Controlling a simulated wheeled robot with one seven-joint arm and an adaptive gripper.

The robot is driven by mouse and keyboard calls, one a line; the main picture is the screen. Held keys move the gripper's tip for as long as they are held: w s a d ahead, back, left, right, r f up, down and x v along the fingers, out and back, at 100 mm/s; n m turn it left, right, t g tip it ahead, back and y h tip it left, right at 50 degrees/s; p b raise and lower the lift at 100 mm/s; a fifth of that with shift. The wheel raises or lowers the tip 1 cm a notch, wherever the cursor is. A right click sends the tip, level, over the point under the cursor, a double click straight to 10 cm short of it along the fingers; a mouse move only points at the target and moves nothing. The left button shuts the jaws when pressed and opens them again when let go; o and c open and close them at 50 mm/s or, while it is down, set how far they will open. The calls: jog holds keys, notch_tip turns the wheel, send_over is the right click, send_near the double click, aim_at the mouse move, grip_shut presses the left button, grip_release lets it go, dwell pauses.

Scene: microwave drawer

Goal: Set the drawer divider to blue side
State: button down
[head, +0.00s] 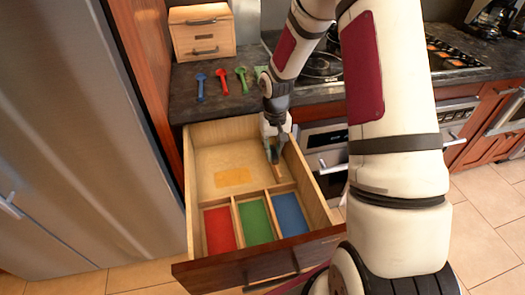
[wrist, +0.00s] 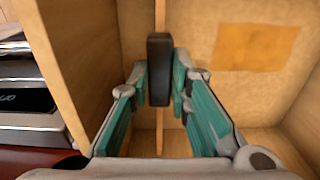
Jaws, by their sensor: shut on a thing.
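The drawer (head: 190,190) is pulled open below the counter. Its front part has a red compartment (head: 219,229), a green compartment (head: 256,221) and a blue compartment (head: 290,213), left to right. The divider (head: 278,173) is a thin wooden strip in the rear part, near the right wall, behind the blue compartment. In the wrist view, the divider (wrist: 159,16) carries a black handle (wrist: 159,70). My gripper (head: 271,152) reaches down into the drawer. In the wrist view, the teal fingers of my gripper (wrist: 160,88) are shut on the black handle from both sides.
An orange patch (head: 233,177) marks the otherwise bare rear floor. Blue (head: 200,86), red (head: 222,82) and green (head: 242,80) utensils lie on the counter near a small wooden drawer box (head: 203,33). A fridge (head: 85,130) stands left; an oven (head: 325,145) is right.

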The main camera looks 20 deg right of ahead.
jog(key=shift+d, duration=0.25)
jog(key=c, duration=1.5)
grip_release()
notch_tip(320, 180, up, 12)
